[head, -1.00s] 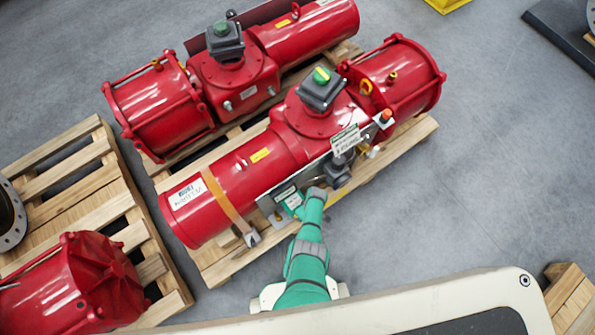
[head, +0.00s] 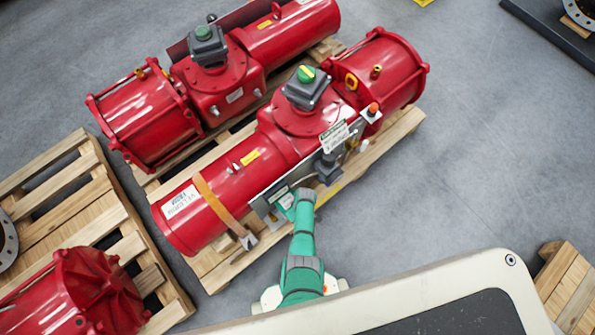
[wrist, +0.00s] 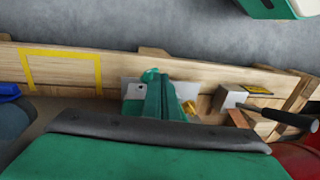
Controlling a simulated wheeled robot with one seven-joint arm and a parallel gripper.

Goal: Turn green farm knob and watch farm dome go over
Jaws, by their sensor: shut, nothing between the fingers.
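On the near red actuator (head: 235,175) stands a dark box with a green dome (head: 306,74) bearing a yellow bar. A grey panel (head: 262,208) runs along the actuator's near side. A small green part (head: 286,200), which looks like the knob, is at this panel, mostly hidden by my arm in the head view. In the wrist view a teal part (wrist: 150,75) shows against a white plate, beside my fingertips. My gripper (wrist: 165,82) is shut, with its green fingers close together at that part. I cannot tell whether they touch it. The fingertips are hidden in the head view.
The near actuator rests on a wooden pallet (head: 386,140). A second red actuator (head: 150,118) with its own green dome (head: 203,32) stands behind it. Another pallet (head: 108,205) with red equipment is at left.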

